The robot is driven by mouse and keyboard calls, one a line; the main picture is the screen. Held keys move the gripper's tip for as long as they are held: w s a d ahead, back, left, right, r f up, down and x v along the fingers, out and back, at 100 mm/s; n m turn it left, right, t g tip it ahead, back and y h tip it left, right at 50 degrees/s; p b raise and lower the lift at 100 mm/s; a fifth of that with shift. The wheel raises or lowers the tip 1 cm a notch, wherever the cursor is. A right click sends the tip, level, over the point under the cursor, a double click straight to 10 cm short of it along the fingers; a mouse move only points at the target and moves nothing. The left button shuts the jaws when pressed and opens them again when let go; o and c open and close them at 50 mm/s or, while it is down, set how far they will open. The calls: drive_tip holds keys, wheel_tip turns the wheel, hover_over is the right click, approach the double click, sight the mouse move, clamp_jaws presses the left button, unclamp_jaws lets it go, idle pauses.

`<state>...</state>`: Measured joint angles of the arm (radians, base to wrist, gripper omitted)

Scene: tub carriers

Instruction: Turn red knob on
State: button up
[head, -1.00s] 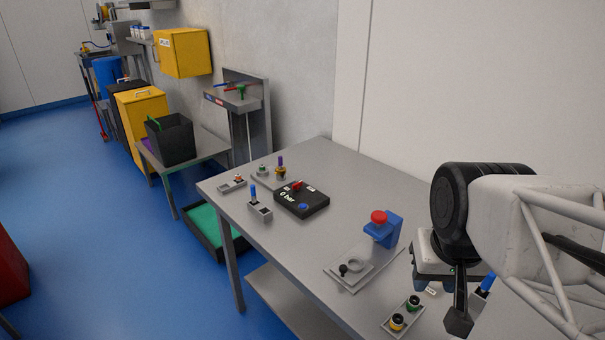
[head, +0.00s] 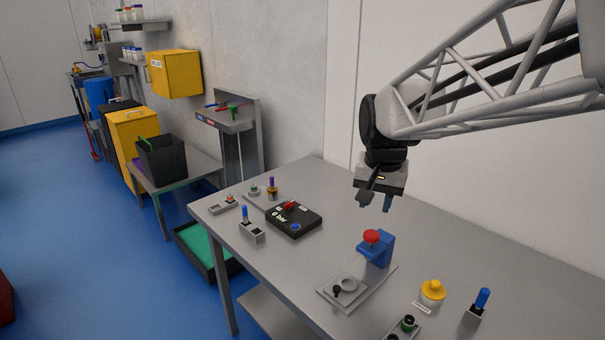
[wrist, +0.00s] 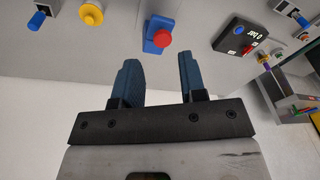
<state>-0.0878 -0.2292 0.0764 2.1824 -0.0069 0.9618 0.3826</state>
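The red knob (head: 289,205) sits on top of a black box (head: 306,224) marked "0 bar", toward the far left part of the table. The box also has a blue button (head: 295,227). In the wrist view the box (wrist: 228,38) is at the upper right, and its red knob (wrist: 249,48) is at the box's lower edge. My gripper (head: 375,203) is above the table, right of the box and apart from it. In the wrist view its two blue fingers (wrist: 160,80) are spread with nothing between them.
A blue stand with a red mushroom button (head: 371,236) rises between my gripper and the table's front. A yellow knob (head: 432,290) and a blue-handled switch (head: 481,299) are at the right. Another blue-handled switch (head: 246,216) stands left of the box.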

drive_tip(key=w+a+f+m, duration=0.1)
drive_tip(key=w+a, duration=0.3)
drive_tip(key=w, duration=0.6)
drive_tip(key=m+g, duration=0.2)
drive_tip(key=m, duration=0.2)
hover_over(290, 203)
wheel_tip(290, 203, down, 17)
drive_tip(key=shift+w+f+m, duration=0.3)
drive_tip(key=shift+w+f, duration=0.05)
drive_tip(key=shift+f, duration=0.2)
drive_tip(key=shift+d+f, duration=0.1)
drive_tip(key=shift+f, duration=3.8)
